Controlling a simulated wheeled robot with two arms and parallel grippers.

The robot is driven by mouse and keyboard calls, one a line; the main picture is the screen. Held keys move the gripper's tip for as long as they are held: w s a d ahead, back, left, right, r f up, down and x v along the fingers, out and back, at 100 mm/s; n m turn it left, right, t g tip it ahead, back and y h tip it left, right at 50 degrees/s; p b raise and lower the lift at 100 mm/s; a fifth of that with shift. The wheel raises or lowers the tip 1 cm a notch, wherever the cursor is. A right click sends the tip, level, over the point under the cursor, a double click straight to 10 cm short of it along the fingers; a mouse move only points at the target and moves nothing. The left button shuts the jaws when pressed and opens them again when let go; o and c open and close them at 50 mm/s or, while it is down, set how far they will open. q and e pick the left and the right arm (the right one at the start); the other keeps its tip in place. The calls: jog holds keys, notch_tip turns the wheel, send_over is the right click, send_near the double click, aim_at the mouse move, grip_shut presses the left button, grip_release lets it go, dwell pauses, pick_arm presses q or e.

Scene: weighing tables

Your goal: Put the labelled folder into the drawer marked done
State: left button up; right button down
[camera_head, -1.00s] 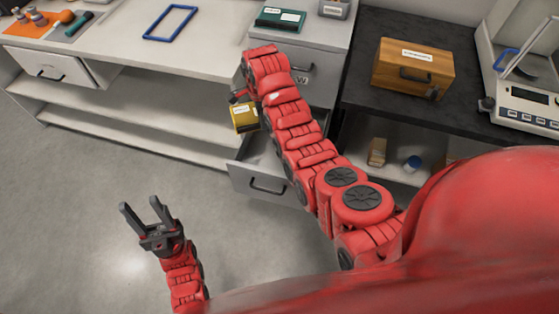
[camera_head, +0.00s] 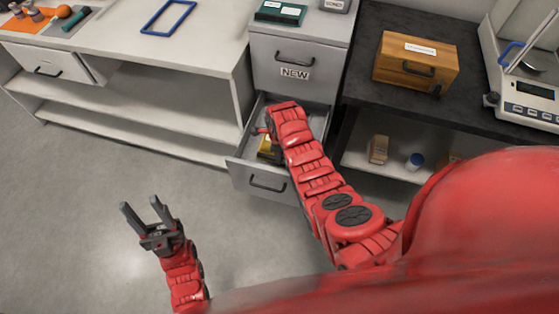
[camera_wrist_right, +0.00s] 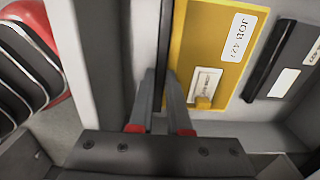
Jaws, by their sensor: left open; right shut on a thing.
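The yellow folder (camera_wrist_right: 190,50) carries a white label reading JOB 427, seen in the right wrist view. In the head view a yellow part of the folder (camera_head: 266,148) shows inside the open lower drawer (camera_head: 250,182). My right gripper (camera_wrist_right: 162,105) is shut on the folder's edge, inside the drawer; in the head view my own arm mostly hides it. No marking is readable on the lower drawer's front. The closed drawer above it (camera_head: 288,50) is marked NEW. My left gripper (camera_head: 148,218) is open and empty over the floor.
A dark item with white labels (camera_wrist_right: 282,62) lies beside the folder in the drawer. A wooden box (camera_head: 415,65) and a balance (camera_head: 530,95) stand on the black table to the right. The left bench has a blue frame (camera_head: 168,18). The floor at left is clear.

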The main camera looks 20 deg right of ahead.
jog(key=shift+f, duration=1.8)
jog(key=shift+f, duration=0.1)
jog(key=c, duration=0.9)
grip_release()
